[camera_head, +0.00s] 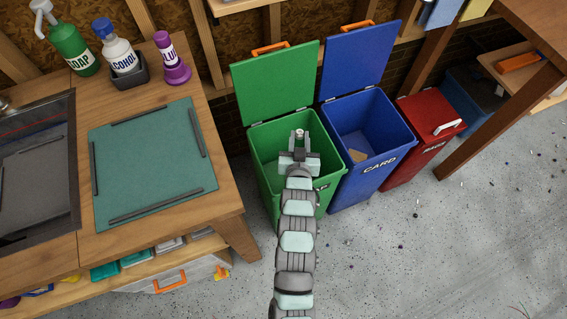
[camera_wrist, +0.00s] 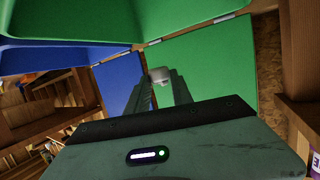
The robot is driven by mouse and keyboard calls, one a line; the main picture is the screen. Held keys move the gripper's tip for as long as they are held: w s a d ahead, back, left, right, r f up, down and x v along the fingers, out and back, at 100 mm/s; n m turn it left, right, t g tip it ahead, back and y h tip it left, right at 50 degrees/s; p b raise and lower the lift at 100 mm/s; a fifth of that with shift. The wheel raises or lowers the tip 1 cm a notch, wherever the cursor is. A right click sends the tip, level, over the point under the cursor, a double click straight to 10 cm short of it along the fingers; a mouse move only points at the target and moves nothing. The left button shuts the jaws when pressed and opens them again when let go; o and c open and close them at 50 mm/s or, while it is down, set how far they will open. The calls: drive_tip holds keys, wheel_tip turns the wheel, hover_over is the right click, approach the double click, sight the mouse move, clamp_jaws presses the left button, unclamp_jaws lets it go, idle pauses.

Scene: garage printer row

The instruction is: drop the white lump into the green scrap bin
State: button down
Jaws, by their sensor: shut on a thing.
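The green scrap bin (camera_head: 268,188) stands on the floor with its lid (camera_head: 275,84) raised, and my arm hides part of its front label. My gripper (camera_head: 299,136) is over the bin's opening, its fingers shut on the small white lump (camera_head: 299,132). In the wrist view the white lump (camera_wrist: 160,75) sits between the fingertips of my gripper (camera_wrist: 157,84), with green bin surfaces around and behind it. I cannot tell exactly how high the lump is above the bin's rim.
A blue CARD bin (camera_head: 372,180) with a raised lid stands close on the right, a piece of cardboard (camera_head: 358,155) inside. A shut red bin (camera_head: 422,130) stands beyond it. A wooden workbench (camera_head: 222,190) with a green mat (camera_head: 150,165) and bottles is on the left.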

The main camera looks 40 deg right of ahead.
drive_tip(key=shift+s+d+f, duration=0.1)
drive_tip(key=shift+d+f, duration=0.1)
drive_tip(key=shift+f, duration=0.25)
wheel_tip(320, 180, down, 6)
drive_tip(key=b, duration=0.3)
drive_tip(key=shift+s+r, duration=0.15)
drive_tip(key=shift+r, duration=0.1)
drive_tip(key=c, duration=1)
unclamp_jaws()
drive_tip(key=shift+c, duration=0.2)
drive_tip(key=shift+a, duration=0.1)
drive_tip(key=p+v, duration=0.3)
drive_tip(key=v, duration=0.7)
drive_tip(key=shift+s+a, duration=0.25)
